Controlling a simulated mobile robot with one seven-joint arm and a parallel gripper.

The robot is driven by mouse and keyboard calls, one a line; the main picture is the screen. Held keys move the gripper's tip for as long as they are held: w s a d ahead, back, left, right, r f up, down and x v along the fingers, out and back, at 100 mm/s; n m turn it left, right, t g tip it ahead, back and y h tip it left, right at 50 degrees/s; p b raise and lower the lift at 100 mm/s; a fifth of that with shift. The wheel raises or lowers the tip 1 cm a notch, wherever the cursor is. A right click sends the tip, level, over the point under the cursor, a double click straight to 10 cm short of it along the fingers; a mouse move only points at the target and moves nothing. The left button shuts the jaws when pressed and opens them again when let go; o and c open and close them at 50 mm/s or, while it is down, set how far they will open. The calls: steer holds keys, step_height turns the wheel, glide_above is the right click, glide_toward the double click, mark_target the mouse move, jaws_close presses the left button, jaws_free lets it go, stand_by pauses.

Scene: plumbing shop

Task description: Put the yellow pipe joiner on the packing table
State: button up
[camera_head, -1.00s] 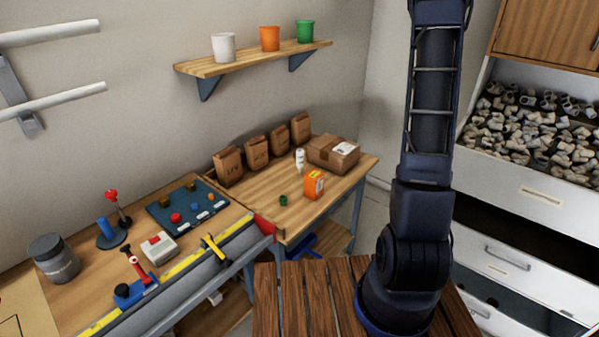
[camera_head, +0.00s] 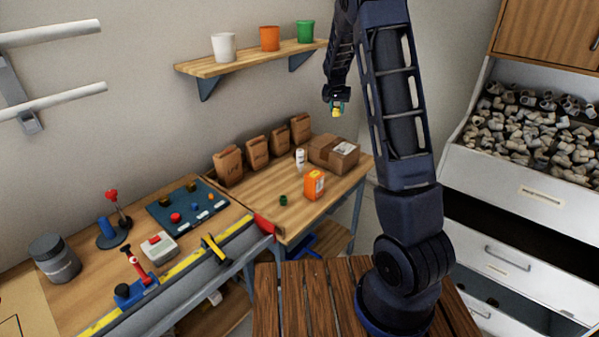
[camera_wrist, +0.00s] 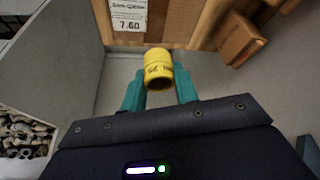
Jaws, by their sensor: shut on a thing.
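The yellow pipe joiner (camera_wrist: 158,68) is held between the teal fingers of my gripper (camera_wrist: 160,85) in the wrist view. In the head view the joiner (camera_head: 336,112) shows small at the tip of my gripper (camera_head: 337,102), in the air in front of the wall and above the table's back right part in the picture. The packing table (camera_head: 250,185) seems to be the wooden table bearing paper bags and a cardboard box. Much of the gripper is small in the head view.
On the table stand several paper bags (camera_head: 257,153), a cardboard box (camera_head: 333,154), an orange box (camera_head: 314,184), a white bottle (camera_head: 300,157) and a green piece (camera_head: 283,200). A wall shelf (camera_head: 255,56) with pots hangs above.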

steer(key=s+a+f+n+y, duration=0.15)
steer(key=s+a, duration=0.25)
steer(key=a, duration=0.8)
steer(key=s+a+f+n, duration=0.2)
steer(key=s+a, duration=0.3)
steer(key=a, duration=0.6)
steer(key=s+a+f+n, duration=0.15)
steer(key=s+a, duration=0.25)
steer(key=a, duration=0.8)
steer(key=shift+t, duration=0.3)
steer(key=f, duration=2)
steer(key=shift+s+d+f, duration=0.15)
steer(key=shift+s, duration=0.05)
steer(key=o, duration=0.9)
steer(key=shift+f, duration=0.15)
